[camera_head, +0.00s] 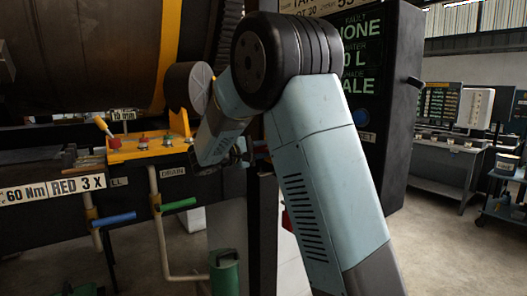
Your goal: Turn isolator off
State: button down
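I cannot pick out for certain which part is the isolator. A yellow control panel (148,151) stands left of my arm. On it are a lever with an orange-red tip (101,122) tilted up to the left, and several small red and green knobs. A bit of red (287,221) shows behind my arm, mostly hidden. My blue-grey arm crosses the middle of the view and bends down to the panel's right end. My gripper (240,152) is a small dark shape there, largely hidden by my arm; its fingers cannot be made out.
Below the panel are pipes with a blue handle (114,219) and a green handle (178,204), and a green canister (224,271). A dark drum (80,55) is above. A display cabinet (375,90) stands behind my arm. Open floor lies at right before benches (445,165).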

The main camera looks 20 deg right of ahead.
jog(key=m, duration=0.6)
jog(key=shift+s+f, duration=0.1)
jog(key=shift+f, duration=0.1)
jog(key=m, duration=0.6)
jog(key=shift+m, duration=0.3)
jog(key=shift+r, duration=0.1)
jog(key=c, duration=0.9)
grip_release()
jog(key=shift+r, duration=0.1)
jog(key=v, duration=1.3)
jog(key=shift+a, duration=0.4)
jog(key=shift+s, duration=0.1)
